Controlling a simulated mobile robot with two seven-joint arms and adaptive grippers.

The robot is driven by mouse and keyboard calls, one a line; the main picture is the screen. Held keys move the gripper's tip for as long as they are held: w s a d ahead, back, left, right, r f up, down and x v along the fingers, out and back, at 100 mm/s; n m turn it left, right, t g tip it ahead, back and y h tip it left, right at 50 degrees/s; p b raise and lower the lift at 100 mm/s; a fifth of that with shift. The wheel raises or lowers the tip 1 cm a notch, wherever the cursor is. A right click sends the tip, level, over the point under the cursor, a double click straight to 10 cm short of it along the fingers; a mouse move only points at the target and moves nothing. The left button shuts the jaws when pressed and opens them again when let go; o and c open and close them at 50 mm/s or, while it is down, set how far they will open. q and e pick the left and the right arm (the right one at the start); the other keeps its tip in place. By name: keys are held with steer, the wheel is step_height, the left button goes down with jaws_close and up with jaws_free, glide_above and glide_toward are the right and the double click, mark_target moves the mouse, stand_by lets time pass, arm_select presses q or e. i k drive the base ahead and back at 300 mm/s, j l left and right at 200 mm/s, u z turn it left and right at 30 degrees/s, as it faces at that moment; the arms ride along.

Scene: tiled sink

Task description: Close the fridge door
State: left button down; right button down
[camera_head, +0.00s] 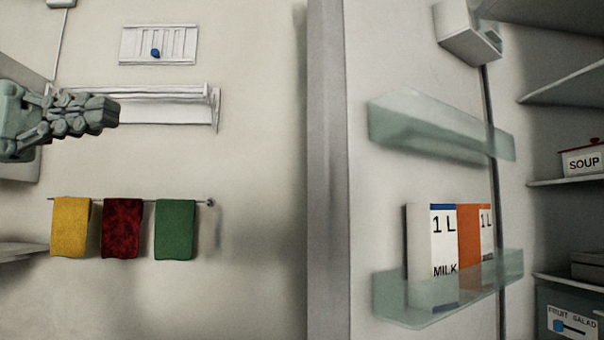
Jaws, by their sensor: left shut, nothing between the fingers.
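The fridge door (375,180) stands open on the right half of the head view, its inner side toward me. It bears a clear upper shelf (430,125) and a clear lower shelf (400,308) with milk cartons (420,255). The fridge interior shows at the far right. My left gripper (112,112) comes in from the left edge. It is shut and empty, well to the left of the door and apart from it. My right gripper is not in view.
A wall shelf (170,92) is behind my left gripper. Yellow (70,228), red (122,228) and green (174,230) towels hang below on a rail. A soup pot (583,160) and a fruit salad box (570,315) are inside the fridge. No obstacle shows between gripper and door.

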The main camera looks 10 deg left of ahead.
mark_target(398, 117)
steer(key=i, duration=1.1)
